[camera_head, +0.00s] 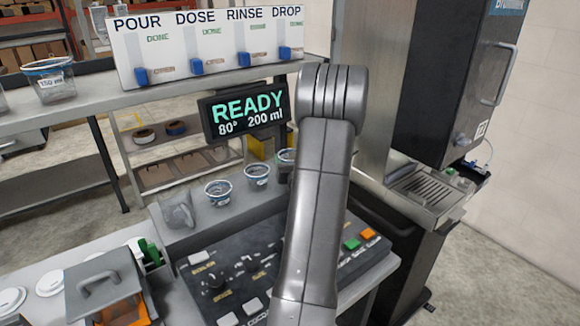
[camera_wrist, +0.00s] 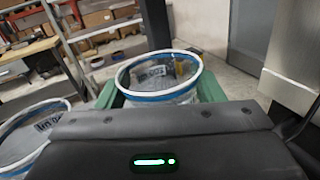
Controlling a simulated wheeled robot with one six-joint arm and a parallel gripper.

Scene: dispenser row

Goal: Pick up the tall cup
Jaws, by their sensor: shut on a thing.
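My gripper (camera_wrist: 160,92) has its green fingers on both sides of a clear cup (camera_wrist: 158,76) with a blue band and white rim, and is shut on it. The cup stands roughly upright, and its lower part is hidden behind the gripper body. In the head view a cup rim (camera_head: 287,156) shows just left of my arm, mostly hidden; it appears to be the held one. I cannot tell its height or whether its base touches the ledge. A second clear cup (camera_wrist: 32,135) is close at the left in the wrist view.
Two clear cups (camera_head: 218,191) (camera_head: 257,175) and a grey jug (camera_head: 178,212) stand on the ledge behind the control panel (camera_head: 225,285). A cup marked 150 ml (camera_head: 50,82) stands on the upper shelf. A READY display (camera_head: 243,113) hangs close by. A dark dispenser (camera_head: 445,90) stands right.

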